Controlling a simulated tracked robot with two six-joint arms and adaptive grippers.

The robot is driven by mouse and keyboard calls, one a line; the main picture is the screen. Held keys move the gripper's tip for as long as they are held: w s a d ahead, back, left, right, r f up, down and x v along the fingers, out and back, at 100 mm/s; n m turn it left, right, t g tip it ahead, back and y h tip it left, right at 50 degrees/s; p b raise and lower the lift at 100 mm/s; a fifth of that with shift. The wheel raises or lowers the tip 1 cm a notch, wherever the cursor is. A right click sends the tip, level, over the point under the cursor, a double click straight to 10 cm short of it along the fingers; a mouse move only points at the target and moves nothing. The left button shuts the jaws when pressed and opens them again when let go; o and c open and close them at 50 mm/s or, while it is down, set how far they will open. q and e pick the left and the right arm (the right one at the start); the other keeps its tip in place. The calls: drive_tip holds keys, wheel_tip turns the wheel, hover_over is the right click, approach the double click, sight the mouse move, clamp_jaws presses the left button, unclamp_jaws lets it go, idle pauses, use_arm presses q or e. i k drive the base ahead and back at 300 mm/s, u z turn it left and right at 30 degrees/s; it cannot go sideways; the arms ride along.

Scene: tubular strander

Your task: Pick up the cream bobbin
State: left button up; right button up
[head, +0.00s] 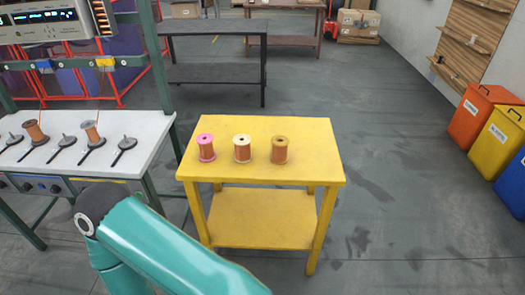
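The cream bobbin (242,149) stands upright on the yellow table (310,152), wound with copper-coloured wire between cream flanges. It is the middle one of a row of three. A pink bobbin (206,148) stands to its left and an ochre bobbin (279,149) to its right, with small gaps between them. A teal arm link of mine crosses the bottom left of the head view, below and in front of the table. Neither of my grippers shows in this view.
A white bench (85,125) with spindles, some bearing bobbins, stands at the left beside the yellow table. A dark workbench (212,55) stands behind. Orange (480,115), yellow (498,140) and blue (513,185) bins line the right wall. The floor right of the table is clear.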

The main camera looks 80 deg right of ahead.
sight(242, 146)
drive_tip(key=z, duration=0.3)
drive_tip(key=k, duration=0.2)
drive_tip(key=u, duration=1.1)
drive_tip(key=i, duration=0.1)
drive_tip(key=z, duration=2.9)
drive_tip(key=i, duration=1)
drive_tip(key=u, duration=0.25)
